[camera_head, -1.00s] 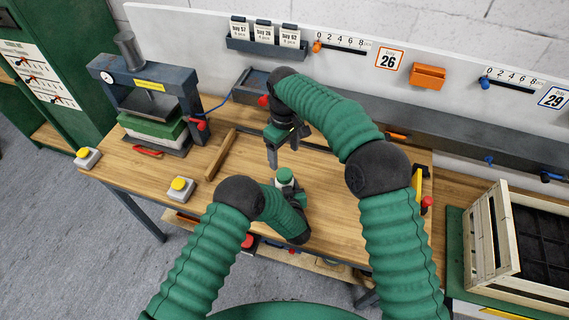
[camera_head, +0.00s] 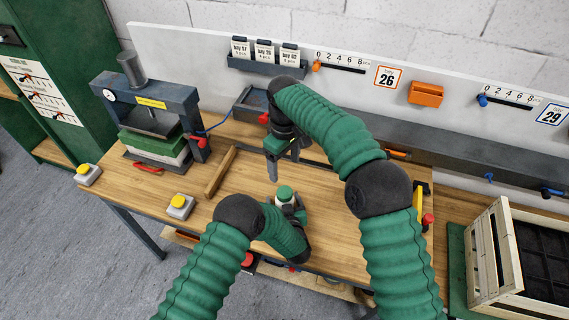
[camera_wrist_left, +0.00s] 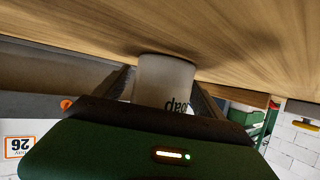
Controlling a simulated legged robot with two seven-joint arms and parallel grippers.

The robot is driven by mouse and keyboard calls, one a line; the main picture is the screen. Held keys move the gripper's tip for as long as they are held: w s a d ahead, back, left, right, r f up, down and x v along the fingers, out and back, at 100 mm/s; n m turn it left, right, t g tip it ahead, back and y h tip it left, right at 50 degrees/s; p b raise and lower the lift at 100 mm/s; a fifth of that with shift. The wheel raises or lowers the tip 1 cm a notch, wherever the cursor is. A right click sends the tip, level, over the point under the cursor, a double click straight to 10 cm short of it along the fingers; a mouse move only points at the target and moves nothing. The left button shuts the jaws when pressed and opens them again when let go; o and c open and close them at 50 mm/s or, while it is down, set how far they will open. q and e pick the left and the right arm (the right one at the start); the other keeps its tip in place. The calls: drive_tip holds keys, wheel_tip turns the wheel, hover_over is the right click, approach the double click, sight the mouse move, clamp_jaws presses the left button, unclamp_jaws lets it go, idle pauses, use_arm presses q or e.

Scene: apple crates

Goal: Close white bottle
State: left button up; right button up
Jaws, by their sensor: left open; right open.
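The white bottle (camera_head: 286,201) with a green cap (camera_head: 285,192) stands on the wooden table near its front edge. It also shows in the left wrist view as a white cylinder (camera_wrist_left: 165,78) with dark "soap" lettering, upside down in the picture. My left gripper (camera_head: 294,211) is low at the bottle, open, with one finger on each side of it. Whether the fingers touch it cannot be told. My right gripper (camera_head: 272,170) is open and empty, pointing down, a little behind and left of the cap. Whether the cap is tight cannot be told.
A wooden bar (camera_head: 220,171) lies left of the bottle. A press (camera_head: 150,105) stands at the back left, with a yellow-button box (camera_head: 180,207) near the front edge. A wooden crate (camera_head: 483,255) is at the right. Bare tabletop lies right of the bottle.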

use_arm(q)
drive_tip(key=b+v, duration=0.1)
drive_tip(key=v, duration=1.5)
drive_tip(key=shift+s+r+b, duration=0.1)
drive_tip(key=shift+s+b, duration=0.25)
use_arm(e)
drive_tip(key=shift+f, duration=0.85)
